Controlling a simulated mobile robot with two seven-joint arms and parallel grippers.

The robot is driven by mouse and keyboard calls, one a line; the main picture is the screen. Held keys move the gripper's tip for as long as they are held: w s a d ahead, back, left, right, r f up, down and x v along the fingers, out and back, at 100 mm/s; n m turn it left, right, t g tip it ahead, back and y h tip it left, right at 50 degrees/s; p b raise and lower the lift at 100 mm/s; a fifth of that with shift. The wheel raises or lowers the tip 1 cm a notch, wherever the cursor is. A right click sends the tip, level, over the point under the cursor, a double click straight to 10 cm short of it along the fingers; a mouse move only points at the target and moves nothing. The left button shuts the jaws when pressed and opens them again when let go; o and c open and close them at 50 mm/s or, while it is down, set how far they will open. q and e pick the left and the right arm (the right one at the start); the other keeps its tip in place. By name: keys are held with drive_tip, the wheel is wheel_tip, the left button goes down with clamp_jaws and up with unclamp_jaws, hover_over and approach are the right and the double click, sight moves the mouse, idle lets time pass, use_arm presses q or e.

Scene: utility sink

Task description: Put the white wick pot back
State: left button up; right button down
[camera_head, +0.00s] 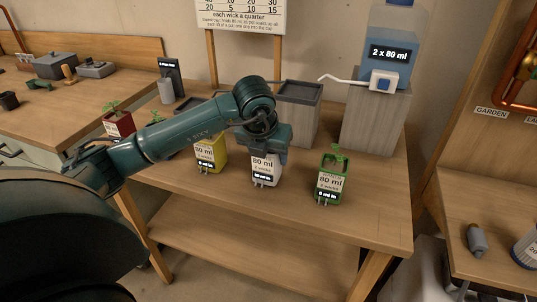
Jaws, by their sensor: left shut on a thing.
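The white wick pot (265,170) stands upright at the front of the wooden table, with an "80 ml" label on its face. My left gripper (264,150) comes down over it from above and is shut on it. The gripper hides the pot's top and any plant in it. I cannot tell whether the pot's base touches the table. My right gripper is not in view.
A yellow pot (211,155) stands close on the left and a green pot (331,180) on the right. A red pot (118,124) is farther left. Behind are a grey bin (298,112) and a water tank (391,45) on a block.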

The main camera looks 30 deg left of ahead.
use_arm(q)
drive_tip(key=shift+f, duration=0.35)
drive_tip(key=o, duration=1.2)
drive_tip(key=shift+r, duration=0.15)
drive_tip(key=shift+r, duration=0.25)
drive_tip(key=v, duration=1.1)
drive_tip(key=shift+s+d+r, duration=0.1)
drive_tip(key=shift+s+r, duration=0.1)
drive_tip(key=shift+s, duration=0.05)
